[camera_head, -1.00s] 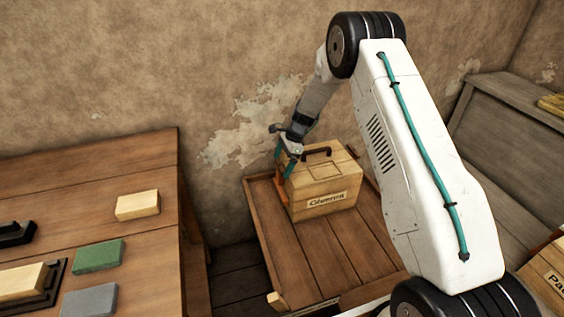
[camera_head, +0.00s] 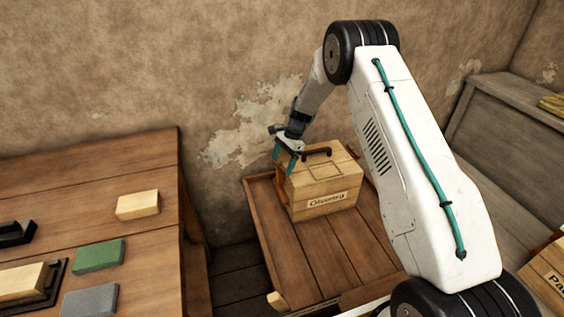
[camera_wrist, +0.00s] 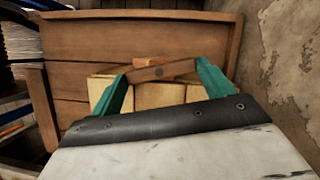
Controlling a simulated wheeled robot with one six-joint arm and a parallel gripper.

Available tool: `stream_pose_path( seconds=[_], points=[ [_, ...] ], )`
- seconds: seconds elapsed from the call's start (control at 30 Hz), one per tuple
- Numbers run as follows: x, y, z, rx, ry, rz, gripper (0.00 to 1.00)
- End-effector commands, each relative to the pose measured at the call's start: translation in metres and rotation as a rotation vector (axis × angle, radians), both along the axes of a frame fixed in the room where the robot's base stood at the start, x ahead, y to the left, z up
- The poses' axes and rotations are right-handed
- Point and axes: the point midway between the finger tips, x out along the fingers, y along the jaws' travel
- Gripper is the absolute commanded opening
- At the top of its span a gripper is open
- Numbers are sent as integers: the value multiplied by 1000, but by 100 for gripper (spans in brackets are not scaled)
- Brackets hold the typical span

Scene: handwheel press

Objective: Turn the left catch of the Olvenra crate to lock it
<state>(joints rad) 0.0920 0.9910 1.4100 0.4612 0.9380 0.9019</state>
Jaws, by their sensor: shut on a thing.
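The Olvenra crate (camera_head: 325,187) is a pale wooden box with a dark top handle and a name label, and stands upright on a wooden surface. My gripper (camera_head: 284,164) is at its left end, its teal fingers pointing down. In the wrist view my gripper (camera_wrist: 165,72) is shut on the left catch (camera_wrist: 150,74), a brown bar with a dark round spot, lying slanted between the fingers. An orange piece (camera_wrist: 152,62) shows just behind the bar. The crate's pale boards (camera_wrist: 160,96) show below the bar. In the head view the fingers partly hide the catch.
The brown wooden surface (camera_head: 340,255) under the crate has a raised edge and is bare in front. A table (camera_head: 150,235) at the left holds several blocks. The plastered wall (camera_head: 200,70) is close behind. A grey wooden bench (camera_head: 510,140) is at the right.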

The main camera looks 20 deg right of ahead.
Motion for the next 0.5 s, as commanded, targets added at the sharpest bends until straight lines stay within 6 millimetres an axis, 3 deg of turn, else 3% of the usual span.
stream_pose_path(
  seconds=[0.5],
  points=[
    [5, 2, 0, 0, -1, 491, 57]
  ],
)
